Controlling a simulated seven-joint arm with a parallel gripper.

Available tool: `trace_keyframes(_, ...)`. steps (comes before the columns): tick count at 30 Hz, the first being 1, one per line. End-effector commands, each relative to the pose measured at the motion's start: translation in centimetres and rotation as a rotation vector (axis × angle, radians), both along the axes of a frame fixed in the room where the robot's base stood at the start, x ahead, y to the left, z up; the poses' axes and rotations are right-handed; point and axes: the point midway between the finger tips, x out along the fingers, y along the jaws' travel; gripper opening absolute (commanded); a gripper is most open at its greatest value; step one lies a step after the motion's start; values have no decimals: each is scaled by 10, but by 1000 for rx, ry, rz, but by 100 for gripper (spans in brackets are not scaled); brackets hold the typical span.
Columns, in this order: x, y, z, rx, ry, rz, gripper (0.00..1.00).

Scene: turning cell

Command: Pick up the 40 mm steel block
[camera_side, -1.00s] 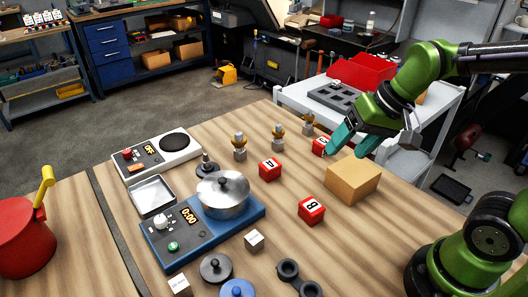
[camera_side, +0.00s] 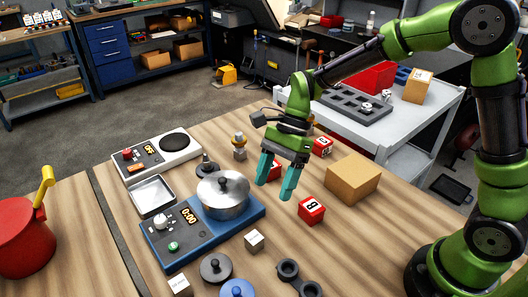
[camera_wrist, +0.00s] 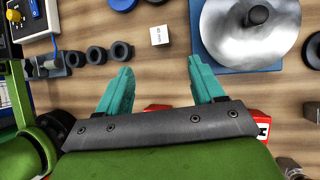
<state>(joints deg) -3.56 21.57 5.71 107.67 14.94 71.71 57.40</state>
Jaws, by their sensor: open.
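A small pale metal block with a dark label (camera_side: 254,241) sits on the wooden table, just off the right edge of the blue scale. It also shows in the wrist view (camera_wrist: 159,36), beyond my fingertips. A second small labelled block (camera_side: 180,285) is at the front edge of the side view. I cannot read for sure which is marked 40 mm. My gripper (camera_side: 275,191) is open and empty above the table, right of the pot and farther back than the first block. In the wrist view, its two teal fingers (camera_wrist: 160,72) are wide apart.
The lidded pot (camera_side: 222,195) stands on the blue scale (camera_side: 157,252). Red block B (camera_side: 311,210) and a cardboard box (camera_side: 352,180) are right of my gripper; another red block is partly hidden behind it. Round weights (camera_side: 215,268) and a dark two-ring part (camera_side: 297,277) lie in front.

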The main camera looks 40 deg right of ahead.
Motion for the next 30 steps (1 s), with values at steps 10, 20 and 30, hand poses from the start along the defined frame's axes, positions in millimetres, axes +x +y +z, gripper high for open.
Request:
trace_keyframes(10, -11, 34, -57, -1, 1, 2, 67)
trace_keyframes(20, -15, 51, -83, -2, 1, 4, 67)
trace_keyframes(30, -18, 67, -108, -1, -2, 1, 67)
